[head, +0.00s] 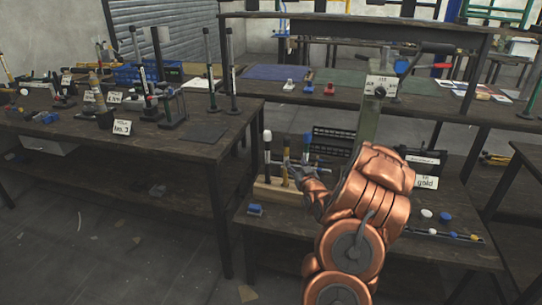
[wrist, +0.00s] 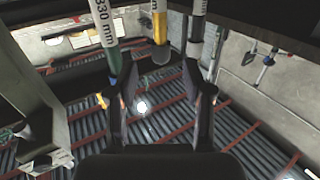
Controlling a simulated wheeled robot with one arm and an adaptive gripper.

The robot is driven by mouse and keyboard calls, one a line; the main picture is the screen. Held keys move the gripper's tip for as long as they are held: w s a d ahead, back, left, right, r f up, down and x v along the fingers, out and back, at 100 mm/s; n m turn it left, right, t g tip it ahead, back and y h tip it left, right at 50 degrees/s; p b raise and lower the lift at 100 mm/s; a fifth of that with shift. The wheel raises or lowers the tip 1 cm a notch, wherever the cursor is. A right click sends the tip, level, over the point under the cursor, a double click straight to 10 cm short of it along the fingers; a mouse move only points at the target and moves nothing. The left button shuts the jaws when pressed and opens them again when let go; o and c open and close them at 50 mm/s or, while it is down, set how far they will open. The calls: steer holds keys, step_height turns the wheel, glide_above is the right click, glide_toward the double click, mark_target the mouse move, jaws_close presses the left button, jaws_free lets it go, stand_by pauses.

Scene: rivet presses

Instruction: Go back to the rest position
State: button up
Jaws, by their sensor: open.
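My gripper (head: 300,172) is at the end of my copper-coloured arm, over the left part of the lower bench in front of the green press (head: 373,110). In the wrist view, the two dark fingers of my gripper (wrist: 161,88) stand apart with nothing held between them. Several upright tools are close to the fingertips: one marked 330 mm (wrist: 104,22), a yellow one (wrist: 160,25) and a white one (wrist: 196,30). In the head view, a wooden rack (head: 268,194) holds upright handles beside my gripper. I cannot tell whether a finger touches a tool.
A long dark bench (head: 190,150) at left carries small presses and label cards. A shelf behind holds a blue mat (head: 272,72) and small coloured blocks. A blue block (head: 255,209) lies at the lower bench's front left. A white and a blue cap (head: 445,216) lie at right.

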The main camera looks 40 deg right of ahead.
steer(key=shift+w+a, duration=0.1)
steer(key=w+a+n+g+y, duration=0.3)
steer(key=a+g+y, duration=0.2)
steer(key=a, duration=1.1)
steer(key=s+a+n+g+y, duration=0.1)
steer(key=s+a+g, duration=0.2)
steer(key=s+a, duration=0.35)
steer(key=s+a+g+y, duration=0.15)
steer(key=s+a, duration=0.25)
steer(key=a, duration=0.5)
steer(key=s+a+r+g, duration=0.25)
steer(key=s+a, duration=0.25)
steer(key=s, duration=0.6)
steer(key=s+a+r+n+g, duration=0.1)
steer(key=s+a+g, duration=0.35)
steer(key=s, duration=0.55)
steer(key=s+a+r+g, duration=0.25)
steer(key=s+a, duration=0.35)
steer(key=s, duration=0.5)
steer(key=s+p+v, duration=0.2)
steer(key=p+v, duration=0.6)
steer(key=s+r+p+v, duration=0.1)
steer(key=p+v, duration=0.7)
steer(key=shift+d+r+t, duration=0.15)
steer(key=shift+r+t, duration=0.15)
steer(key=shift+t, duration=0.1)
steer(key=shift+w, duration=0.1)
